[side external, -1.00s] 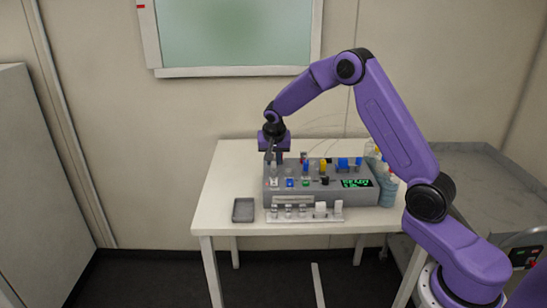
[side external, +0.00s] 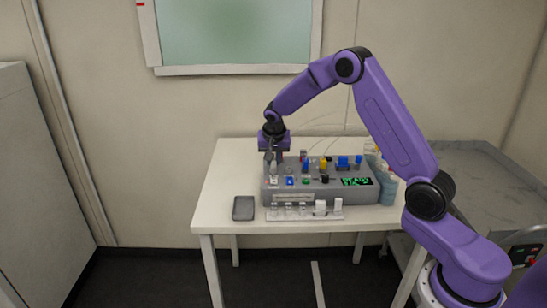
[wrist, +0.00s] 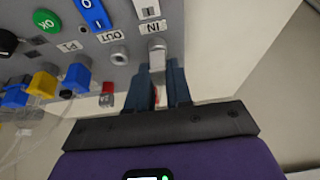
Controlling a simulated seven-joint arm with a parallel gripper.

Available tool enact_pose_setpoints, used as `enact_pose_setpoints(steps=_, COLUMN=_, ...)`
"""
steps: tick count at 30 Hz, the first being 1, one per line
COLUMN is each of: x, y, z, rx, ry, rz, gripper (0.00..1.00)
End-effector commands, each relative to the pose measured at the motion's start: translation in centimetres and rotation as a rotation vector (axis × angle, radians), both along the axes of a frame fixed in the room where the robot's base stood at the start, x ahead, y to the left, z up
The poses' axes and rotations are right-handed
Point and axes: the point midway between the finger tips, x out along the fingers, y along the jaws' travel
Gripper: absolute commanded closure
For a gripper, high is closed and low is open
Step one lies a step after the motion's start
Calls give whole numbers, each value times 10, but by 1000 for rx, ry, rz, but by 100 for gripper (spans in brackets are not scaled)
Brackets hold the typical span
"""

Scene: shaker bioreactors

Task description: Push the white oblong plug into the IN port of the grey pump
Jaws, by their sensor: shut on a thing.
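The grey pump (side external: 330,193) stands on the white table, and its labelled face fills the upper left of the wrist view (wrist: 130,72). The IN label (wrist: 153,28) is at the top, with the metal IN port (wrist: 157,44) just below it. My gripper (wrist: 158,82) is shut on the white oblong plug (wrist: 157,70), which lines up with the IN port. The plug's tip is at or very close to the port; I cannot tell how far it is inserted. In the side view my gripper (side external: 272,155) is at the pump's left end.
The OUT port (wrist: 119,56) is beside the IN port. Blue and yellow connectors (wrist: 42,84) with clear tubes sit further left. A grey tray (side external: 243,208) and a white rack of small parts (side external: 303,212) lie in front of the pump. The table's left side is clear.

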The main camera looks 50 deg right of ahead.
Motion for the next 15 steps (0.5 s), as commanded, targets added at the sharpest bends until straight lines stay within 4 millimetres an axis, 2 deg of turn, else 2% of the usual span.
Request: enact_pose_setpoints(steps=15, x=0, y=0, z=-7, rx=0, ry=0, rz=1, gripper=100)
